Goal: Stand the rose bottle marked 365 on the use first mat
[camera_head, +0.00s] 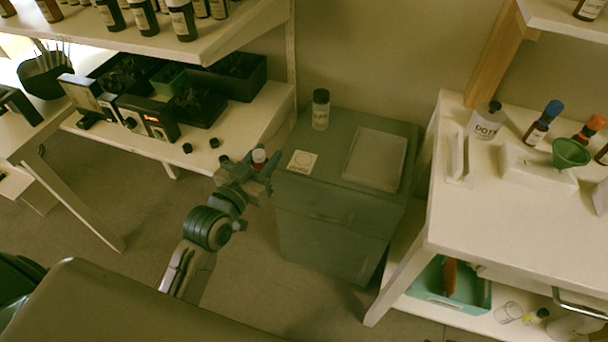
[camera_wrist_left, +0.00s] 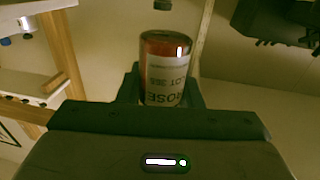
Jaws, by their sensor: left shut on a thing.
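The rose bottle (camera_head: 259,156) is a small red and white bottle held between the fingers of my left gripper (camera_head: 252,171). In the left wrist view the bottle (camera_wrist_left: 165,66) is reddish with a pale label reading ROSE and LOT 365, and the jaws are shut on it. Its cap cannot be made out there. The use first mat (camera_head: 302,161) is a small pale square with a printed ring, lying at the front left of the green cabinet top (camera_head: 334,182). The gripper and bottle are just left of the mat, beyond the cabinet's edge. My right gripper is out of view.
A black-capped bottle (camera_head: 321,110) stands behind the mat on the cabinet. A shallow pale tray (camera_head: 375,159) lies to its right. Shelves with bottles and planters (camera_head: 235,80) stand at left. A white bench (camera_head: 505,215) with bottles and a green funnel (camera_head: 570,153) stands at right.

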